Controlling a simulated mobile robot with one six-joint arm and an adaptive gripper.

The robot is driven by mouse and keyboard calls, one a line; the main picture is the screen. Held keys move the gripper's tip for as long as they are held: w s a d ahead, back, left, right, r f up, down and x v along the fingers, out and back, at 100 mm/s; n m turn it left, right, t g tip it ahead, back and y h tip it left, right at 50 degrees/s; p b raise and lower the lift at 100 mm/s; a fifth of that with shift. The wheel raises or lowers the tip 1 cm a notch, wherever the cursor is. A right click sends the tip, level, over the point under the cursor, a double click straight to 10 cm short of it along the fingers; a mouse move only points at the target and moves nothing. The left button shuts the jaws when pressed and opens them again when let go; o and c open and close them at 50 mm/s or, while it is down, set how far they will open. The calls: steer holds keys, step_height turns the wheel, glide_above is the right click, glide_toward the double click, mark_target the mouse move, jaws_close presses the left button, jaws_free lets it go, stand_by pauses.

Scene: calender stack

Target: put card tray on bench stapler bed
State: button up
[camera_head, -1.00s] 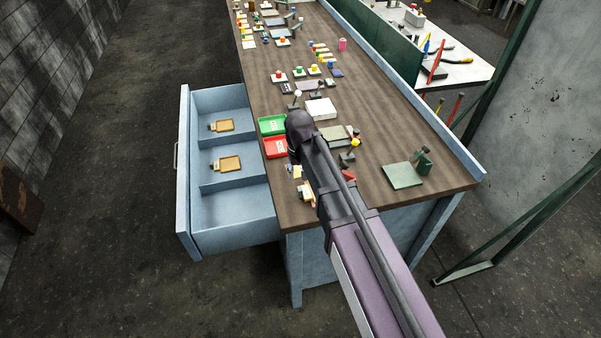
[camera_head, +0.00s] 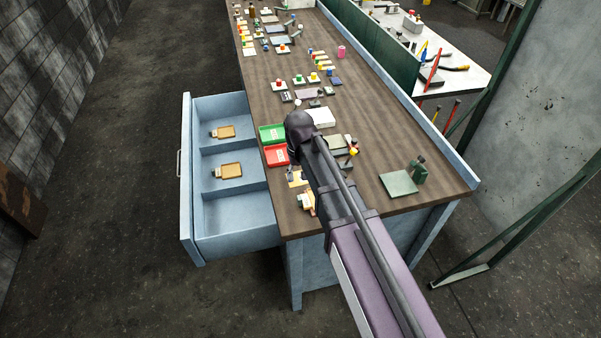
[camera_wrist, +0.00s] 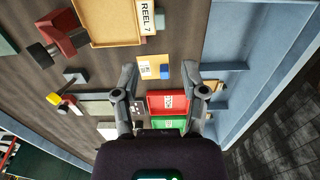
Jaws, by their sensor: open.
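A tan tray with a pale rim and a "REEL 7" label (camera_wrist: 110,22) lies on the bench at the top of the wrist view; its end shows beside my arm in the head view (camera_head: 308,203). My gripper (camera_wrist: 160,76) is open and empty, pointing down over the bench by a small card with a blue block (camera_wrist: 153,67).
Red (camera_head: 275,155) and green (camera_head: 272,134) bins stand by the drawer edge. A red device with dark knobs (camera_wrist: 65,36) and a yellow-knobbed device (camera_wrist: 62,91) stand near the labelled tray. The open drawer (camera_head: 230,207) juts out left. A raised blue edge (camera_head: 440,146) runs along the back.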

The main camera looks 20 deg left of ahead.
steer(key=shift+d, duration=0.15)
stand_by(0.5)
steer(key=s+d+m, duration=0.3)
steer(key=d, duration=1.5)
steer(key=s+d+m, duration=0.3)
steer(key=d, duration=1.5)
steer(key=shift+d, duration=0.4)
steer(key=shift+f+b, duration=0.3)
